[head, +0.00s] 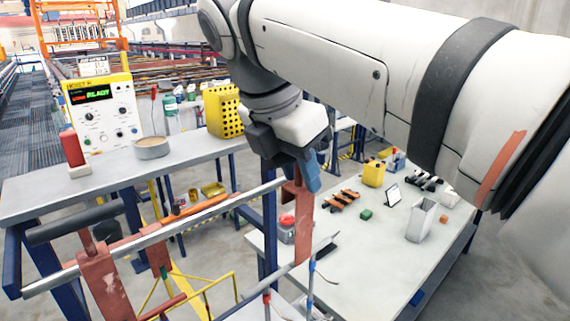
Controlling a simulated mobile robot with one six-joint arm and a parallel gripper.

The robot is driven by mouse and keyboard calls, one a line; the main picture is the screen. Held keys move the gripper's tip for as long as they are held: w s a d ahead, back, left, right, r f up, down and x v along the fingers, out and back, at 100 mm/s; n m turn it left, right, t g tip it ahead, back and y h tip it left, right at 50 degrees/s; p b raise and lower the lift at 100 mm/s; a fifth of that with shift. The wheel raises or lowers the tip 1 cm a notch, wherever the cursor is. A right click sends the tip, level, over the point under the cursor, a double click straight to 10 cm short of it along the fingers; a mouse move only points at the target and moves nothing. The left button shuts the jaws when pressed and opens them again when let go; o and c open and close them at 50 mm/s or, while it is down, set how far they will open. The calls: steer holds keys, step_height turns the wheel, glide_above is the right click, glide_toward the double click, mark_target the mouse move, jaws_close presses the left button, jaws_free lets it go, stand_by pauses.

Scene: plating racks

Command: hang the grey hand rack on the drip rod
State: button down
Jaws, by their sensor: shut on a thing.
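My gripper (308,176), with blue fingers, is shut at the rod's right end. The part of the grey hand rack between the fingers is hidden. A reddish-brown strip (302,225) hangs straight down below the fingers; whether it belongs to the rack or the rod's stand, I cannot tell.
A grey table (375,275) at the right holds a yellow container (374,173), an upright grey box (421,220) and small parts.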

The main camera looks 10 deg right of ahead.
steer(key=p, duration=0.2)
glide_above(260, 187)
steer(key=shift+a+f+b, duration=0.1)
steer(key=shift+f+b, duration=0.15)
steer(key=shift+b, duration=0.15)
steer(key=shift+f+b, duration=0.7)
steer(key=shift+f, duration=0.7)
